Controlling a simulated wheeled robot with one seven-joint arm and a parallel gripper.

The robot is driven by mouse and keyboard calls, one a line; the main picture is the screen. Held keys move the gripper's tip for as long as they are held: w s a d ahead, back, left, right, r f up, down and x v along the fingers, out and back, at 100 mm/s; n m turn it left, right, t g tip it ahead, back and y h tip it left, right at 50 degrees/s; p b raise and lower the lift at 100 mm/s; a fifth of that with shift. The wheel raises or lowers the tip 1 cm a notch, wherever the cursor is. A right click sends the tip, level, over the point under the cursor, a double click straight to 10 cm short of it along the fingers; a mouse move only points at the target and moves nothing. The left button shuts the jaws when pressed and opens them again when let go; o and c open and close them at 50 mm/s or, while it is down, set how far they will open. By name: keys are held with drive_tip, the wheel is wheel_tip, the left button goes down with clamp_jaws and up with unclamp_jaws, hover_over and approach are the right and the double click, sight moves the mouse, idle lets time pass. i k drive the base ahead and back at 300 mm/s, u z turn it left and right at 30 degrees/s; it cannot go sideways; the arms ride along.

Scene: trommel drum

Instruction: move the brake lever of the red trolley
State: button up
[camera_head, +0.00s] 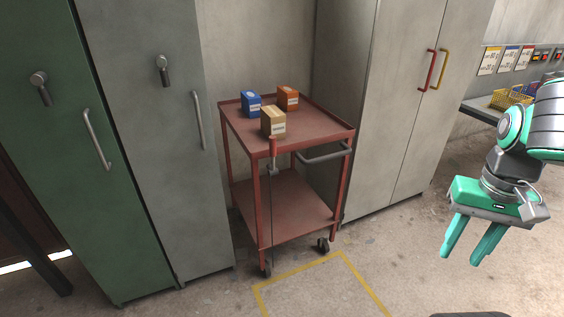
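The red trolley (297,205) stands between tall cabinets, with a top tray, a lower shelf and dark castors. Its brake lever (273,150) is at the near left corner of the top, with a red grip pointing up and a thin rod running down beside the leg. A grey push handle (326,155) sticks out to the right of the lever. My gripper (472,256) hangs at the right of the view, well apart from the trolley. Its two green fingers are spread with nothing between them.
Blue (251,104), orange (288,98) and tan (272,121) boxes sit on the trolley top. Green (75,150) and grey (165,140) cabinets stand left, a pale cabinet (395,110) right. Yellow floor lines (300,270) lie in front on open floor.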

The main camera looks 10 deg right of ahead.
sight(273, 139)
drive_tip(key=z, duration=0.25)
drive_tip(key=i, duration=1.15)
drive_tip(key=u, duration=0.2)
